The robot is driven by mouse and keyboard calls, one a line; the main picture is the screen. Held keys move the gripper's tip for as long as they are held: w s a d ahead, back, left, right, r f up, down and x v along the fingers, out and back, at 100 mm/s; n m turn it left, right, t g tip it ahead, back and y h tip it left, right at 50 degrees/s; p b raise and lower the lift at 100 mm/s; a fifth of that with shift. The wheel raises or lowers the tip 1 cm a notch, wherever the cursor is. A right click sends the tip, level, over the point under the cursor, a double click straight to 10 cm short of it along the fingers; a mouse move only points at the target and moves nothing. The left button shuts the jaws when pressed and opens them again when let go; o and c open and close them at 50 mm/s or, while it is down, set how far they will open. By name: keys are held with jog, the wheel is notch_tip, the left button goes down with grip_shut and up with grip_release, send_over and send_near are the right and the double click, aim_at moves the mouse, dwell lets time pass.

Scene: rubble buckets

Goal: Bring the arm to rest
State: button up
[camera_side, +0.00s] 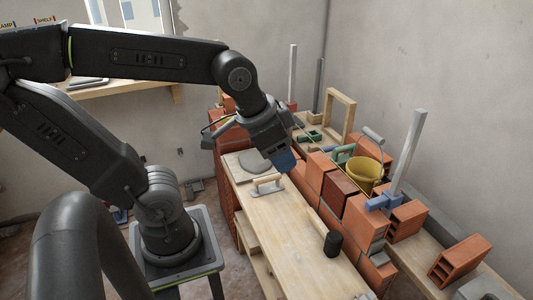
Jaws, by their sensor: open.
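My gripper (285,160) points down over the far part of the wooden work board, with its blue tip near the brick row's far end. The jaws are small here and partly turned away; I see nothing held between them. My arm is bent, with the forearm reaching across the upper left of the view. A trowel or float with a pale wooden handle (267,184) lies on the board just below the gripper, apart from it. A grey mound, perhaps mortar, (254,161) lies behind it.
Red bricks (340,190) stand in a row along the board's right side. A yellow bucket (363,175) stands behind them. A black-headed mallet (332,243) lies on the board (285,240). Upright grey bars (409,155) rise at right. A wooden shelf (125,88) runs along the left wall.

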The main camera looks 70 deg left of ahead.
jog(key=shift+s+d+n, duration=0.2)
jog(key=shift+s+n, duration=0.5)
jog(key=shift+s, duration=0.65)
dwell(0.3)
